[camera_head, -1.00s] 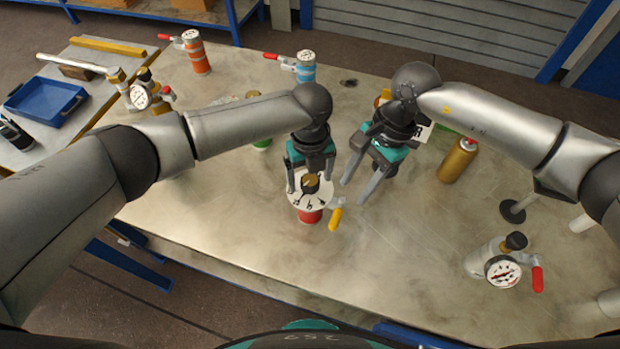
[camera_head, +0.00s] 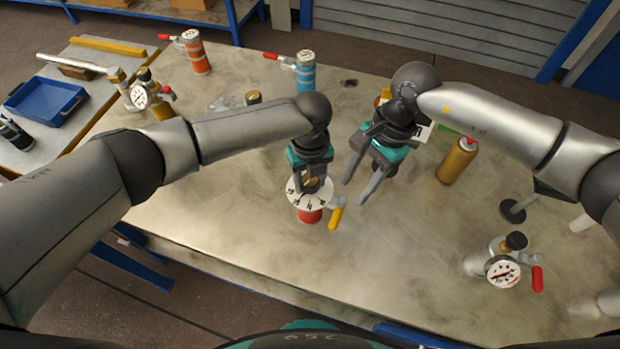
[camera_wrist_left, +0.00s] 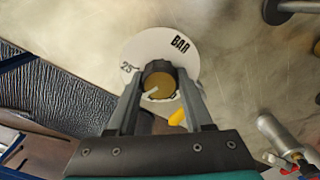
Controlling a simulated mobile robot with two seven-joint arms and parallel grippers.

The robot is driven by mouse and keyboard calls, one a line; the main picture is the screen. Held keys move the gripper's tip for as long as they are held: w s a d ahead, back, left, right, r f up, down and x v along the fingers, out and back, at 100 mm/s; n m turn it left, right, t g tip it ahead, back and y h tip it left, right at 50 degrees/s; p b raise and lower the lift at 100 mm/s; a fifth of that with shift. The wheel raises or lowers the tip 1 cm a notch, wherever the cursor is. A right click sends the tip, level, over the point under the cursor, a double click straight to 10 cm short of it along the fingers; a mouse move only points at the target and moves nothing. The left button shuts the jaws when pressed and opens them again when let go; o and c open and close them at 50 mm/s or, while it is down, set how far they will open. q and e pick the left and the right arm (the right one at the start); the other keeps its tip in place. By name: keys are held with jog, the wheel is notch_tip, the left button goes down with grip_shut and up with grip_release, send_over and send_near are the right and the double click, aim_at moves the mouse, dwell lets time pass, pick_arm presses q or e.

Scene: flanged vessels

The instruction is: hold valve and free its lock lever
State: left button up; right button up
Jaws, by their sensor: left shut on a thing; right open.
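The valve (camera_head: 311,215) stands upright on the table, with a red body, a white dial plate marked with numbers and a dark knob with a brass top (camera_wrist_left: 160,84). Its yellow lock lever (camera_head: 336,217) sticks out at the lower right of the dial; a bit of yellow also shows in the left wrist view (camera_wrist_left: 177,117). My left gripper (camera_head: 311,183) is shut on the valve's knob from above, with one finger on each side. My right gripper (camera_head: 362,190) is open and empty, above and to the right of the valve, apart from the lever.
A gauge valve with a red lever (camera_head: 502,270) lies at right. A gold spray can (camera_head: 457,160) and a grey stand (camera_head: 513,210) are nearby. Orange (camera_head: 195,52) and blue (camera_head: 305,72) valves stand at the back. The table between the valve and the right gauge is clear.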

pick_arm(q)
grip_shut()
dwell(1.3)
